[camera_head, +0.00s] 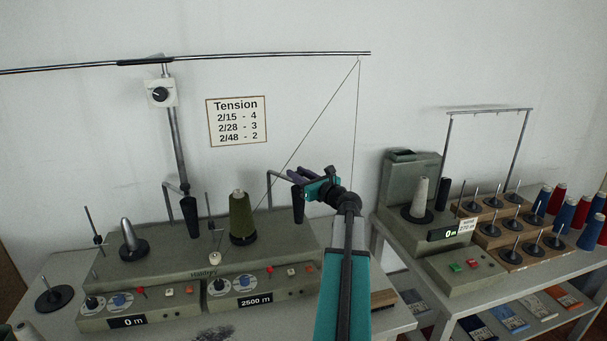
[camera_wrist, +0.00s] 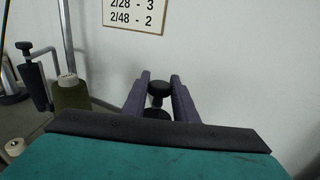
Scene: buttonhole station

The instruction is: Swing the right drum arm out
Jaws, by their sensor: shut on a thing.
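The right drum arm (camera_head: 270,187) is a bent grey rod rising from the back of the grey winder, right of the olive yarn cone (camera_head: 241,218). A black drum (camera_head: 298,207) hangs at its end, below my gripper (camera_head: 294,176). In the wrist view the two purple fingers of my gripper (camera_wrist: 160,90) close around a black knob (camera_wrist: 158,88) at the top of this arm. The fingers hide part of it, and the rod is mostly hidden there. The left drum arm (camera_head: 165,187) with its black drum (camera_head: 190,215) stands apart, left of the olive cone.
A thread runs from the winder up to the rail (camera_head: 250,55) and down near my wrist. The olive cone (camera_wrist: 70,95) stands close to the left of my gripper. The wall is behind.

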